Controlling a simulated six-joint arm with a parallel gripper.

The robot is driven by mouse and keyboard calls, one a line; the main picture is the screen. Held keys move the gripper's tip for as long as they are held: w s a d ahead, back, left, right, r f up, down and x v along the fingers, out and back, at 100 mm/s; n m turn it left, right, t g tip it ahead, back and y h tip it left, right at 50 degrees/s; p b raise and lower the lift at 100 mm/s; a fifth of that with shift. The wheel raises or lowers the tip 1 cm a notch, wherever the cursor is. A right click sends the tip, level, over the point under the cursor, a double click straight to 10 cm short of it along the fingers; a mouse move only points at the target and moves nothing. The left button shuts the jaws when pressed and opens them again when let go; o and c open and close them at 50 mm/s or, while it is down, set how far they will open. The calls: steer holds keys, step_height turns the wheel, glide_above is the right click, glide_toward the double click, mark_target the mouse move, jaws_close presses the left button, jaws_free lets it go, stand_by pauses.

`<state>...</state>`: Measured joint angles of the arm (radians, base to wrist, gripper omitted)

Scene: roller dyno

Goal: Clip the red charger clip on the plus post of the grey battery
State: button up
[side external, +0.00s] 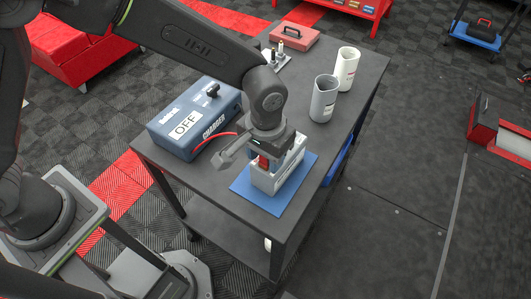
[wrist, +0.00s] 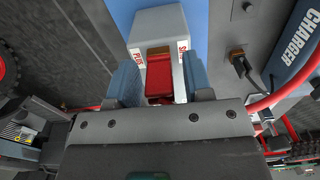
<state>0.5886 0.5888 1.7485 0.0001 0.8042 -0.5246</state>
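The grey battery (side external: 273,184) stands on a blue mat on the cart, below my gripper (side external: 261,163). Its pale top (wrist: 160,24) carries lettering, with PLUS readable at the left in the wrist view. The red charger clip (wrist: 159,76) lies between the two blue-grey fingers of my gripper (wrist: 164,82), at the near side of the battery. A narrow strip shows between the clip and the right finger, so I cannot tell whether both fingers press on it. An orange-brown piece shows at the clip's far end. Whether the clip is around the post is hidden.
A blue charger (side external: 190,120) marked OFF stands left of the battery, its red cable (side external: 214,138) running toward my gripper. The blue mat (side external: 244,184) shows bare margins around the battery.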

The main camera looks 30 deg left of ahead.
steer(key=shift+o, duration=0.6)
step_height(320, 180, up, 14)
steer(key=shift+f, duration=0.1)
stand_by(0.5)
steer(key=s+a+r+t, duration=0.1)
steer(key=s+a+r, duration=0.15)
steer(key=a, duration=0.35)
steer(key=s+a+r+t, duration=0.1)
steer(key=a+r, duration=0.3)
steer(key=a, duration=0.3)
steer(key=s+a+t, duration=0.3)
steer(key=s+a, duration=0.8)
steer(key=shift+a+f+n+t, duration=0.15)
steer(key=shift+f+n+t, duration=0.15)
steer(key=shift+f+n, duration=0.1)
